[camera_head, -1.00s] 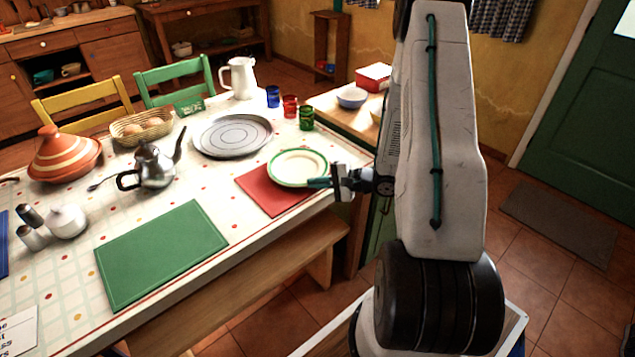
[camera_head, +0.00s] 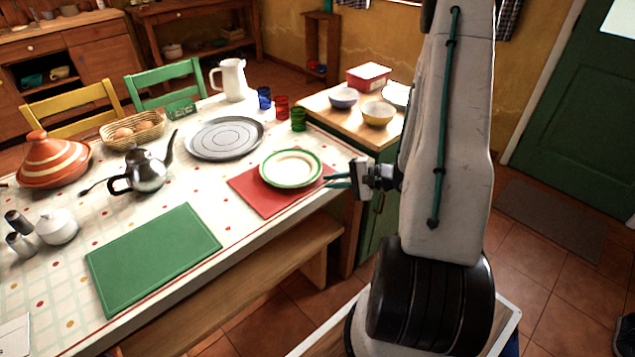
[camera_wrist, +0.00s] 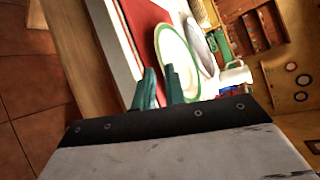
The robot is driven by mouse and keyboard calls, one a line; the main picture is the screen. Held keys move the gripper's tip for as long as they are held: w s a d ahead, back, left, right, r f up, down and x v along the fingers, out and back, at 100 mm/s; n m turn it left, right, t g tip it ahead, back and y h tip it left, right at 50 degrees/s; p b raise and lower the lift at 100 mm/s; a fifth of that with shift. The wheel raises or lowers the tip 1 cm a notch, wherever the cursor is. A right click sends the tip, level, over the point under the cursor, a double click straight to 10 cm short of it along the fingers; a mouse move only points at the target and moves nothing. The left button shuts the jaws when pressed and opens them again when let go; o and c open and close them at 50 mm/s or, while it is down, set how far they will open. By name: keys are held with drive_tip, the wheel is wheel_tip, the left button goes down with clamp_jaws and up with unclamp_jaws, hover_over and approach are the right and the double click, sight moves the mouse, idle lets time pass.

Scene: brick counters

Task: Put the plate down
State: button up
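The plate (camera_head: 291,168), white with a green rim, lies on the red placemat (camera_head: 250,193) near the table's right end. It also shows in the wrist view (camera_wrist: 176,60), just past the fingertips. My gripper (camera_head: 328,181) is to the right of the plate, near the table edge. In the wrist view its two teal fingers (camera_wrist: 160,88) are spread apart with nothing between them. The fingertips look clear of the plate rim.
A green placemat (camera_head: 155,258) lies at the front. A grey round tray (camera_head: 224,139), a teapot (camera_head: 146,170) and coloured glasses (camera_head: 299,119) stand on the table. A counter with bowls (camera_head: 377,113) is behind my arm. A bench (camera_head: 240,290) runs along the front.

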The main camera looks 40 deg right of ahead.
drive_tip(key=v, duration=0.4)
drive_tip(key=w+d+r+n+g+h, duration=0.25)
drive_tip(key=w+r+n+h, duration=0.25)
drive_tip(key=w+r+h, duration=0.4)
drive_tip(key=s+a+r+n+g+h, duration=0.2)
drive_tip(key=a+r+h, duration=0.15)
drive_tip(key=r, duration=0.75)
drive_tip(key=s+a+r+n+g+y, duration=0.2)
drive_tip(key=s+a+r+n+g, duration=0.1)
drive_tip(key=s+a, duration=0.9)
drive_tip(key=s+a+r+n+g+y, duration=0.2)
drive_tip(key=s+a+r+n, duration=0.3)
drive_tip(key=s+a, duration=0.7)
drive_tip(key=shift+s+g, duration=0.5)
drive_tip(key=shift+g, duration=0.05)
